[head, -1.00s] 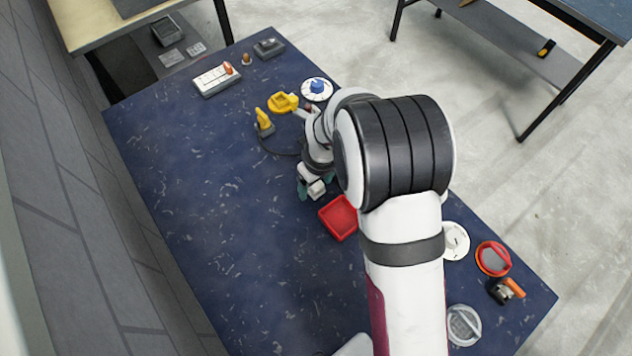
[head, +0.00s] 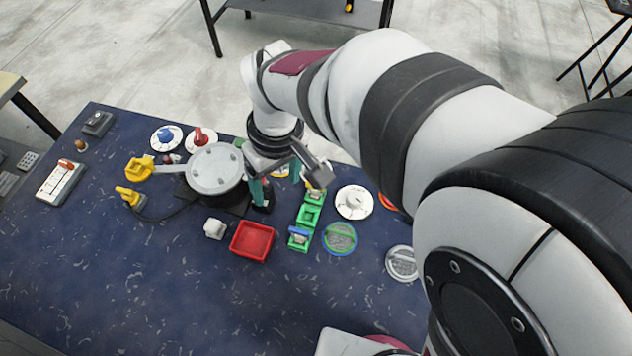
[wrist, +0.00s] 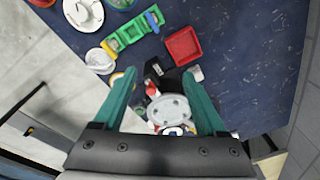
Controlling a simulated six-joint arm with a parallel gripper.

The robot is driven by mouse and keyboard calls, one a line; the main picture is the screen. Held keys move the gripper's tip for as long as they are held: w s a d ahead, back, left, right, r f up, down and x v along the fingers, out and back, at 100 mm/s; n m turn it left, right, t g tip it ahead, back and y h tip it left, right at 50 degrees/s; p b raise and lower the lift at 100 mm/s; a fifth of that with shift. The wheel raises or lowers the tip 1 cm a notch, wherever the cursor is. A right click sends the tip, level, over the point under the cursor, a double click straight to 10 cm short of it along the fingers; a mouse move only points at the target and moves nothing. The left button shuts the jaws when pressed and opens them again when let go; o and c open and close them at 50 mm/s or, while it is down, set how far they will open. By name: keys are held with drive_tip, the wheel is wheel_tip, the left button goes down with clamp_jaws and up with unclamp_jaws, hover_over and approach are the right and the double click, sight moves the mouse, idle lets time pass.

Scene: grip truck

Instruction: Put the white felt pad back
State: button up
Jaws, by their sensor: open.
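I cannot tell for sure which thing is the white felt pad. A flat white disc (head: 354,202) lies on the blue table right of the green rack (head: 310,214). A white disc (wrist: 83,13) and a smaller white round piece (wrist: 99,60) show beside the rack in the wrist view. My gripper (head: 278,188) has teal fingers set wide apart, with nothing visible between them. It is above the table, between the round grey-lidded machine (head: 214,169) and the rack. In the wrist view my gripper (wrist: 158,76) points toward the machine's black base. My arm hides part of the table.
A red tray (head: 252,240) and a small white block (head: 214,229) lie in front of the machine. Discs with a blue knob (head: 166,137) and a red knob (head: 200,138) stand behind it. A blue-green round piece (head: 340,238) is by the rack. The front left table is clear.

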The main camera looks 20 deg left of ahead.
drive_tip(key=s+d+r+m, duration=0.1)
drive_tip(key=d+r+m, duration=0.15)
drive_tip(key=d, duration=0.35)
drive_tip(key=d+r+m, duration=0.1)
drive_tip(key=d+m, duration=0.3)
drive_tip(key=d, duration=0.2)
drive_tip(key=s+d+m, duration=0.9)
drive_tip(key=s+m, duration=0.1)
drive_tip(key=shift+d+f+y, duration=0.15)
drive_tip(key=shift+d+y, duration=0.15)
